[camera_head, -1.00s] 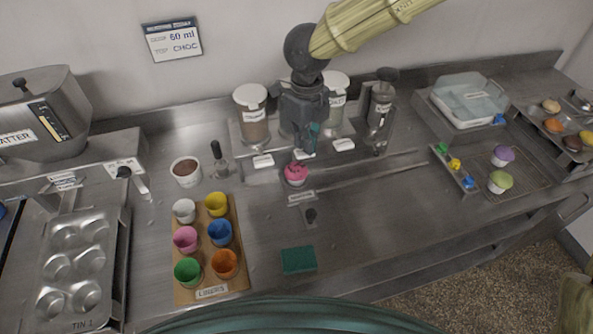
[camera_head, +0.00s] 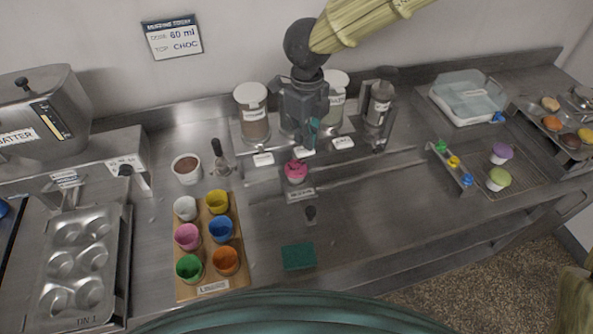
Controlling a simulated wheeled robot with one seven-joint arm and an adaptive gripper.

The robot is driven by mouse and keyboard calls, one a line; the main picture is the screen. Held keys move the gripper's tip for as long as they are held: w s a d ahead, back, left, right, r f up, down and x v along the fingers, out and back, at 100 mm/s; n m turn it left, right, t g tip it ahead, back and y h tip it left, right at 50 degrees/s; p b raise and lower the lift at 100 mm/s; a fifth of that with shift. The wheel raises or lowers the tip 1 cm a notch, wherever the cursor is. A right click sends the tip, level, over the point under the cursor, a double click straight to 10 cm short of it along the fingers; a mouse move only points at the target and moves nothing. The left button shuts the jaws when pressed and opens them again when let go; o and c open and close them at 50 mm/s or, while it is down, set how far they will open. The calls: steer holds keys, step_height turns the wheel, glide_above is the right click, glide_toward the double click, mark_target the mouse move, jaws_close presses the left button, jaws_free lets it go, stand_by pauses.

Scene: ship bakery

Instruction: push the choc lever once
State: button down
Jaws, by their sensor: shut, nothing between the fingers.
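A row of topping dispensers stands against the back wall. The left dispenser (camera_head: 254,115) has a brown filling and a white lid. Another white-lidded dispenser (camera_head: 337,90) is partly hidden behind my gripper, and a third (camera_head: 379,105) stands to the right. White lever tabs show in front: a left one (camera_head: 263,159) and a right one (camera_head: 343,142). Their lettering is too small to read, so I cannot tell which is choc. My gripper (camera_head: 309,146) is shut and empty, pointing down between these tabs; contact with a lever is unclear. A pink-topped cupcake (camera_head: 296,171) sits just below it.
Coloured cups stand on a wooden board (camera_head: 240,280), with a brown-filled bowl (camera_head: 187,168) behind. A green sponge (camera_head: 298,257) lies in front. The counter right of the sponge is clear.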

steer(key=shift+r+p, duration=1.9)
steer(key=shift+r, duration=1.1)
steer(key=shift+d, duration=0.1)
